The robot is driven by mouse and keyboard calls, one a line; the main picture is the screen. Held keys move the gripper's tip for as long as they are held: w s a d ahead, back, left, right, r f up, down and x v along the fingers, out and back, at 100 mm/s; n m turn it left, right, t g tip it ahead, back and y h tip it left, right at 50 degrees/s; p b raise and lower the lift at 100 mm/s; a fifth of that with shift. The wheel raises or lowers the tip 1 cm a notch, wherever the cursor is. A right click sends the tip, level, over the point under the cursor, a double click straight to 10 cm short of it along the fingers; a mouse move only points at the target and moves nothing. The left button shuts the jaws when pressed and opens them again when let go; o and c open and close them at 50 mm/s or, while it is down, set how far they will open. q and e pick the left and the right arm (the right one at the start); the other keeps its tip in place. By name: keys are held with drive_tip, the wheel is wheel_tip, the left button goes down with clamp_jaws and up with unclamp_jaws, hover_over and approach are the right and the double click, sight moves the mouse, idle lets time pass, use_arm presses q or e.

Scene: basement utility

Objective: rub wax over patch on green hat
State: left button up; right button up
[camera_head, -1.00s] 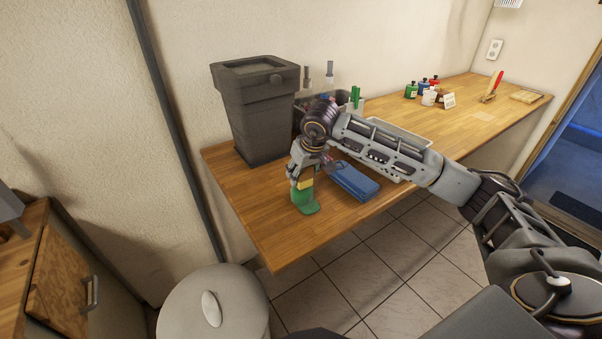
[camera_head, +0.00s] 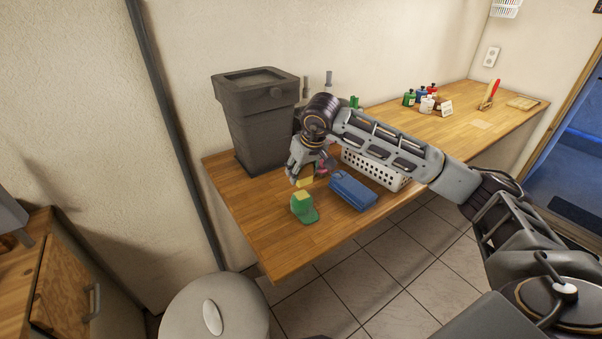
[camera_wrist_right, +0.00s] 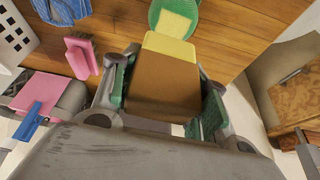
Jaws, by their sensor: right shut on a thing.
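The green hat (camera_head: 305,212) sits on the wooden table (camera_head: 270,235) near its front left, with a yellow patch (camera_head: 302,197) on its crown. Part of the hat (camera_wrist_right: 157,18) and its patch (camera_wrist_right: 174,25) also show at the top of the right wrist view. My right gripper (camera_head: 301,177) is shut on the wax (camera_wrist_right: 165,85), a yellow block with a brown lower part. The wax (camera_head: 305,182) is just above and behind the hat in the head view; a small gap shows between them. My left gripper is not in view.
A folded blue cloth (camera_head: 353,192) lies right of the hat, with a white basket (camera_head: 385,172) behind it. A pink brush (camera_wrist_right: 82,57) is near the cloth. A dark bin (camera_head: 255,115) stands behind at left. Bottles (camera_head: 427,103) are farther right. The front left table is clear.

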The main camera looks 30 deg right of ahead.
drive_tip(key=shift+r+p, duration=0.5)
drive_tip(key=shift+r, duration=0.65)
drive_tip(key=shift+a, duration=0.1)
